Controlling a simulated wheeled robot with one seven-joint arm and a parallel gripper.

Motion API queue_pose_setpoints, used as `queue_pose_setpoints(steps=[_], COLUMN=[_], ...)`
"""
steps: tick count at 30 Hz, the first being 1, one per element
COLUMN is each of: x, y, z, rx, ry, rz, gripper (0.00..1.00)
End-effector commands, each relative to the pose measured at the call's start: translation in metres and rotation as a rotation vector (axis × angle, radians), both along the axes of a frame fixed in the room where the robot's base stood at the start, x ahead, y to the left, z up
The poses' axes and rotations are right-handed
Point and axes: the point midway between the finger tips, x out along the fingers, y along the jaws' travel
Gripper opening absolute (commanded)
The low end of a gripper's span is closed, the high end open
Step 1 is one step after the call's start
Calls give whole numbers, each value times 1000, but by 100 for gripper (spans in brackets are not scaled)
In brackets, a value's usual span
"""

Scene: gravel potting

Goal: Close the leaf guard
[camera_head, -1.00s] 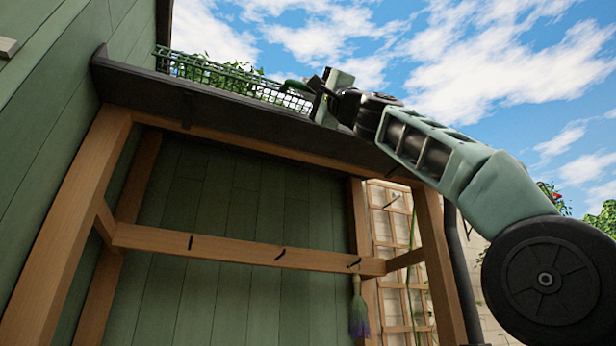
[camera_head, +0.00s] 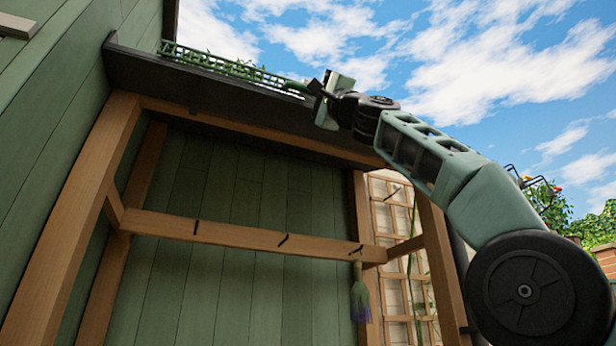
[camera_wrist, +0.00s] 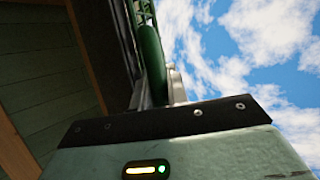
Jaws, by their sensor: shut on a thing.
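The leaf guard (camera_head: 228,67), a long green mesh panel, lies low along the top of the dark gutter (camera_head: 190,88) in the head view, its top edge a little above the gutter's rim. My gripper (camera_head: 308,88) is at the guard's right end, shut on its green handle (camera_head: 293,84). In the wrist view the curved green handle (camera_wrist: 152,55) stands between my gripper's fingers (camera_wrist: 157,92), with part of the mesh (camera_wrist: 201,45) beyond. Whether the guard touches the gutter all along is hidden from below.
A wooden frame (camera_head: 240,232) with hooks on its crossbar stands under the gutter, against a green plank wall (camera_head: 230,290). A brush (camera_head: 360,297) hangs from one hook. A trellis (camera_head: 395,215) stands behind at right. Open sky lies above the gutter.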

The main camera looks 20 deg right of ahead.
Motion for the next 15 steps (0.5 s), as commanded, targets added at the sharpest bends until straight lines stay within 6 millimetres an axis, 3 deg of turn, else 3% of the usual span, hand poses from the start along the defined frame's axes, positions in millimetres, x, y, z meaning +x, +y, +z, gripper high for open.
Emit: queue_pose_setpoints(steps=[1, 2, 4, 15], x=[3, 4, 4, 4], y=[6, 6, 6, 5], z=[-12, -13, -13, -9], rx=[-24, -24, -24, -21], ry=[17, 17, 18, 15], rz=[13, 13, 12, 10], gripper=[0, 18, 38, 38])
